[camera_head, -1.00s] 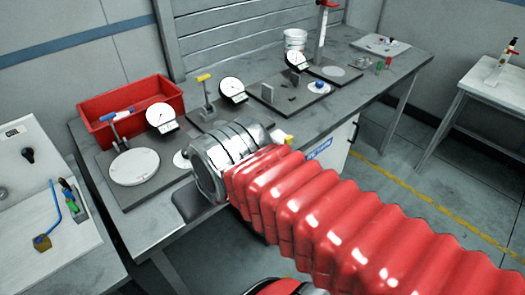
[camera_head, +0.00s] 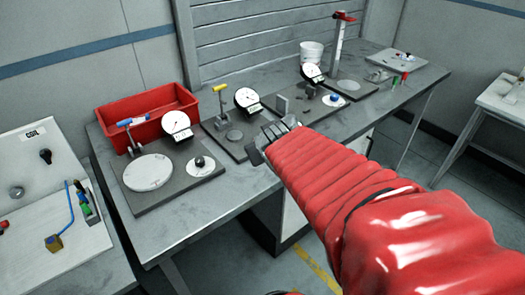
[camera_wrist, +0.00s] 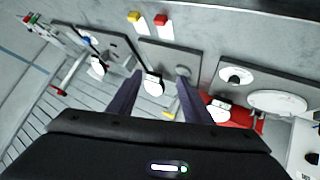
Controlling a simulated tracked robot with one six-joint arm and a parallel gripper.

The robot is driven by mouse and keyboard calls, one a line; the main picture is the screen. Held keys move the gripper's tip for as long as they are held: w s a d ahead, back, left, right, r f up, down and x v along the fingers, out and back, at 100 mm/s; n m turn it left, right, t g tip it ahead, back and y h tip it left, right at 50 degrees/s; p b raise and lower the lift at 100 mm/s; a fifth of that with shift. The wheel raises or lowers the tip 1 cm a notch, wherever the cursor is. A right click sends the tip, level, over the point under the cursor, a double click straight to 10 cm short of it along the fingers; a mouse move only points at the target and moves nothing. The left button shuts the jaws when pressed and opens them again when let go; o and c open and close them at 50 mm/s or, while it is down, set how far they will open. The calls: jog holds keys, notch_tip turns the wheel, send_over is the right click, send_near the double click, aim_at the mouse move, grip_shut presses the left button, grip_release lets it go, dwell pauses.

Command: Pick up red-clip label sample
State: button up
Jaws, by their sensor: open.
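The red-clip label sample (camera_wrist: 165,29) shows in the wrist view at the top, a white strip with a red clip at its end. It lies on the grey bench beside a similar label with a yellow clip (camera_wrist: 135,18). My gripper (camera_wrist: 160,72) is open, with its two dark fingers apart and nothing between them. The red clip lies beyond the fingertips, near the top edge of that view. In the head view my gripper (camera_head: 275,135) is over the bench's front part, and my red arm hides the labels.
Dial gauges on dark plates, such as the left gauge (camera_head: 176,122), stand behind and left of my gripper. A red bin (camera_head: 165,105) is at the back left. A white bucket (camera_head: 311,52) and a tall stand (camera_head: 338,40) are farther back.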

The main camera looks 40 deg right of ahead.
jog(key=d+f+n+t, duration=0.2)
jog(key=d+f, duration=0.2)
jog(key=d, duration=0.8)
jog(key=s+a+f+t+y, duration=0.1)
jog(key=s+f+t+y, duration=0.2)
jog(key=s+f+y, duration=0.3)
jog(key=shift+s+a+f, duration=0.15)
jog(key=shift+s+f, duration=0.6)
jog(key=shift+s, duration=0.25)
jog(key=x, duration=0.8)
jog(key=shift+w+f, duration=0.15)
jog(key=shift+w, duration=0.15)
